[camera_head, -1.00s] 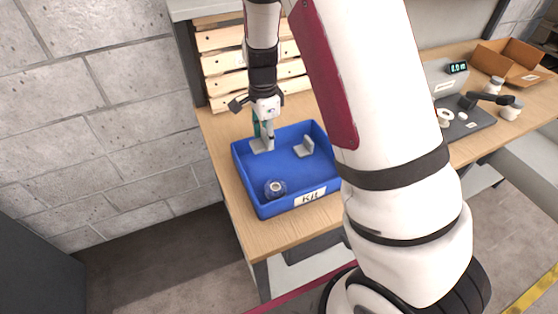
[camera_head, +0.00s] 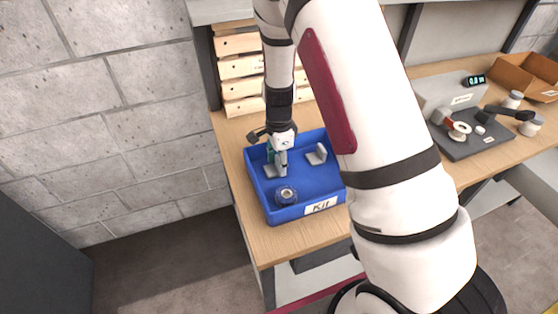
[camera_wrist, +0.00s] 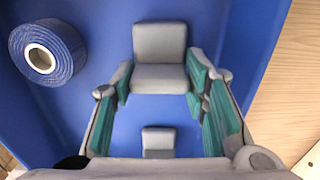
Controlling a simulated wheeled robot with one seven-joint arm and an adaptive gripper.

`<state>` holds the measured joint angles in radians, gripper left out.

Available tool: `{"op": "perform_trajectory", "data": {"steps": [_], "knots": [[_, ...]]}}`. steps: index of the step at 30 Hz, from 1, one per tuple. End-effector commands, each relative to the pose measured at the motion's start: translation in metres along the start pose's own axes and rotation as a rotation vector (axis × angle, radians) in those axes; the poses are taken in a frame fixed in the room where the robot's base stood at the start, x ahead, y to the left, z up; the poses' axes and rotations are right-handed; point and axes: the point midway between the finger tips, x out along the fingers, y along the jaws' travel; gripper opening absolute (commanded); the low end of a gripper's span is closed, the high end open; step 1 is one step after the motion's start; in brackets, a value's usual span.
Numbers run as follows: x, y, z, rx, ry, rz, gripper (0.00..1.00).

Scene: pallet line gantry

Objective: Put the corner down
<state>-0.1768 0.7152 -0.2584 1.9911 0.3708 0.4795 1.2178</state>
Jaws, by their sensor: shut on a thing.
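My gripper (camera_head: 281,163) points down into the blue KIT bin (camera_head: 334,202), at its left part. It is shut on a grey L-shaped corner (camera_head: 274,172), which shows between the teal-padded fingertips in the wrist view (camera_wrist: 159,76). The held corner is low inside the bin; I cannot tell whether it touches the floor. A second grey corner (camera_head: 317,155) stands apart in the bin to the right in the head view, and also shows in the wrist view (camera_wrist: 158,140).
A blue tape roll (camera_head: 286,195) lies in the bin near its front left. Wooden slats (camera_head: 243,67) stand behind the bin. A dark tray (camera_head: 470,136) with small parts and a cardboard box (camera_head: 528,75) are to the right on the bench.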

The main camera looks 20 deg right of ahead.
Motion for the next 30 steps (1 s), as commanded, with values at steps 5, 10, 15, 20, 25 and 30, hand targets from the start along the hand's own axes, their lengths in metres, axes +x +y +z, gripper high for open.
{"op": "perform_trajectory", "data": {"steps": [5, 10, 15, 20, 25, 30], "knots": [[0.001, 0.000, 0.000, 0.000, 0.000, 0.001, 0.61], [0.001, 0.000, 0.000, 0.000, 0.000, 0.001, 0.61], [-0.004, 0.000, 0.000, 0.000, 0.000, -0.001, 0.61], [-0.024, -0.001, 0.000, 0.000, 0.000, -0.004, 0.61], [-0.060, -0.001, 0.001, -0.001, 0.000, -0.006, 0.61], [-0.092, -0.001, 0.001, -0.001, -0.001, -0.003, 0.61]]}}
